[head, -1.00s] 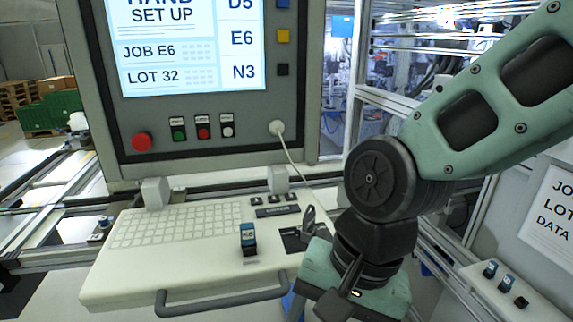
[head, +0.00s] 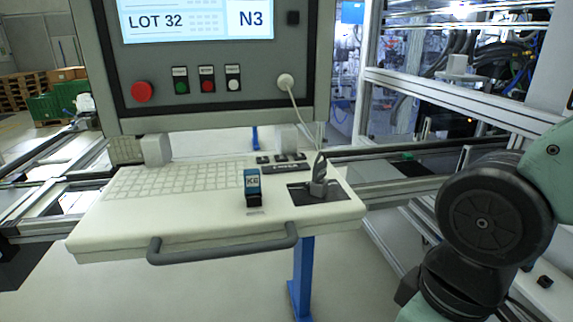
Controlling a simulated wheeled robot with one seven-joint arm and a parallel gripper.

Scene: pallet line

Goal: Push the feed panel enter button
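The operator panel (head: 240,110), grey with a dark face, stands at the upper left with its screen (head: 180,20) cut off at the top. Its face carries a red mushroom button (head: 142,92), a green button (head: 182,86), a smaller red button (head: 208,85) and a white button (head: 234,84). Their labels are too small to read, so I cannot tell which one is enter. A row of small dark keys (head: 281,158) lies on the shelf below. My arm's wrist is at the lower right, well right of the panel; the gripper's fingertips are outside the picture.
The cream keyboard shelf (head: 150,228) has a front handle (head: 222,250). A blue and black block (head: 252,188) stands on it. Metal rails (head: 440,103) are behind my arm.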

